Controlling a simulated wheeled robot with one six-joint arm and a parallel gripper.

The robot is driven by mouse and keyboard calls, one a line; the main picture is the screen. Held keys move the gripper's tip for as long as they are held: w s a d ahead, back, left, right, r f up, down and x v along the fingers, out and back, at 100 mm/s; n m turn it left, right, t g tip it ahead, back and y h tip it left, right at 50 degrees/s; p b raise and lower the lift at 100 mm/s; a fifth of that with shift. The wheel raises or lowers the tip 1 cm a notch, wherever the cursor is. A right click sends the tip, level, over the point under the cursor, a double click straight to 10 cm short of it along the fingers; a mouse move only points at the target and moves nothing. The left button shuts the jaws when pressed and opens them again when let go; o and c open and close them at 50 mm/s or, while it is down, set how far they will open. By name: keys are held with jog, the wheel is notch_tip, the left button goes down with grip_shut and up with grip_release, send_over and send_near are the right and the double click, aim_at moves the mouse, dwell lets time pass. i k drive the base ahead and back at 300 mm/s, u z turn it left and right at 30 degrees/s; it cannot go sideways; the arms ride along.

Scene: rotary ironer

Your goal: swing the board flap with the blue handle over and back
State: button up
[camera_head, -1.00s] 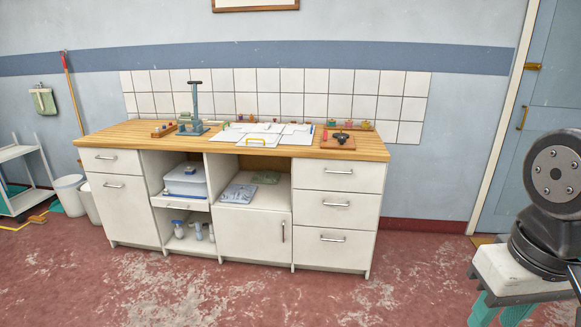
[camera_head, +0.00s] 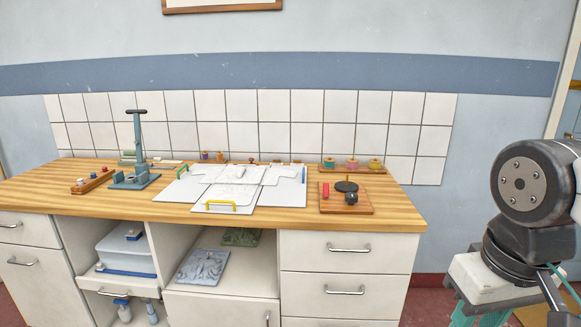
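A folding board (camera_head: 260,198) of pale grey flaps lies on the wooden worktop, with a crumpled white cloth (camera_head: 238,173) on it. The right flap (camera_head: 285,190) carries a small blue handle (camera_head: 303,174) at its right edge. The front flap has a yellow handle (camera_head: 221,206), and a green handle (camera_head: 183,171) shows at the left edge. The flaps appear to lie flat. My gripper is not in view; only dark links of my arm show at the right.
A wooden board (camera_head: 346,205) with a black knob and a red piece is right of the flaps. Spools (camera_head: 352,164) line the back. Drawers and an open shelf (camera_head: 210,290) lie below the worktop.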

aim_at(288, 191)
jog(key=i, duration=0.95)
jog(key=u, duration=1.95)
jog(key=i, duration=2.05)
jog(key=z, duration=3)
